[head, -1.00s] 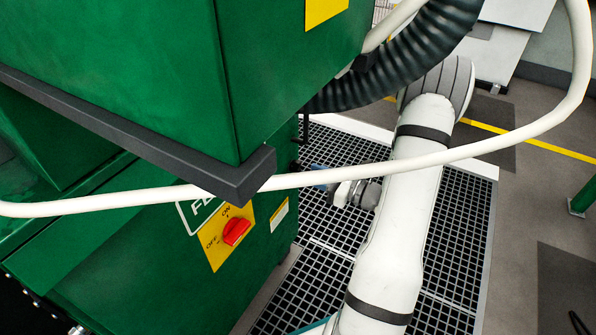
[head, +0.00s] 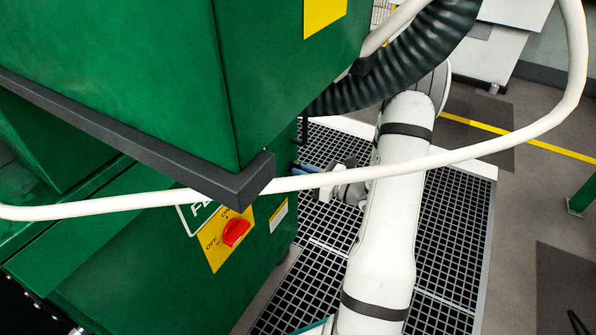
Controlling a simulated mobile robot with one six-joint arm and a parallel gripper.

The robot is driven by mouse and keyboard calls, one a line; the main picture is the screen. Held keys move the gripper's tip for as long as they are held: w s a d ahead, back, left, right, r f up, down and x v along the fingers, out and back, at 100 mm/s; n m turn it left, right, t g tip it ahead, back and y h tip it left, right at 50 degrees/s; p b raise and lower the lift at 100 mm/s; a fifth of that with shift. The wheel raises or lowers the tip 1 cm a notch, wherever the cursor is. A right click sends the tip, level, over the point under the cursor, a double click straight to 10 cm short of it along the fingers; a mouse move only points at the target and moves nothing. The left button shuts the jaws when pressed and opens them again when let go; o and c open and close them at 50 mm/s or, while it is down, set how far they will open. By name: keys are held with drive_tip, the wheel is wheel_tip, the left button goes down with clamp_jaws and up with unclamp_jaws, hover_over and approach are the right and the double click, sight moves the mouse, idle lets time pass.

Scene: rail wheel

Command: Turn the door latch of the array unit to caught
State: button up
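The door latch cannot be made out in this view. A green machine (head: 120,80) fills the left; I cannot tell whether it is the array unit. A small dark fitting (head: 303,130) shows at its far right edge. My white arm reaches away over the floor grating. Its grey wrist end points left, toward the far side of the machine.
A red rotary switch (head: 235,232) sits on a yellow ON/OFF plate. The white pipe (head: 450,157) crosses in front of my arm. A black ribbed hose (head: 400,75) hangs above it. Grating (head: 455,230) and open grey floor lie to the right, with a green post (head: 582,192).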

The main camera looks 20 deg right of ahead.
clamp_jaws()
